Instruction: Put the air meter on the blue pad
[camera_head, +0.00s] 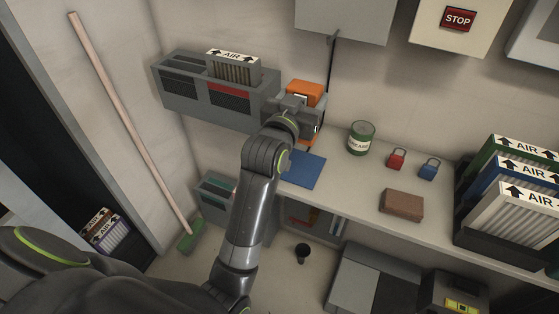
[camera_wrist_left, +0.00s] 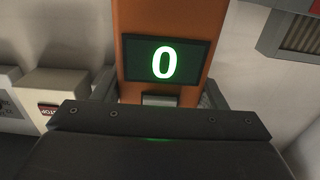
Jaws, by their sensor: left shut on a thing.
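The air meter (camera_head: 306,90) is an orange block held by my left gripper (camera_head: 304,106) above the back of the shelf. In the left wrist view the air meter (camera_wrist_left: 163,22) stands upright in front of the gripper (camera_wrist_left: 160,103), with a dark screen showing a green 0. My left gripper is shut on it. The blue pad (camera_head: 303,170) lies flat on the shelf, below the gripper in the picture, and my left arm covers its left edge. I cannot tell whether the meter's bottom touches the shelf. My right gripper is not in view.
A green grease can (camera_head: 361,138) stands right of the pad. Red (camera_head: 396,158) and blue (camera_head: 429,169) padlocks and a brown box (camera_head: 401,205) lie farther right. A grey filter housing (camera_head: 180,80) is on the wall at left. Air filters (camera_head: 517,215) stand at far right.

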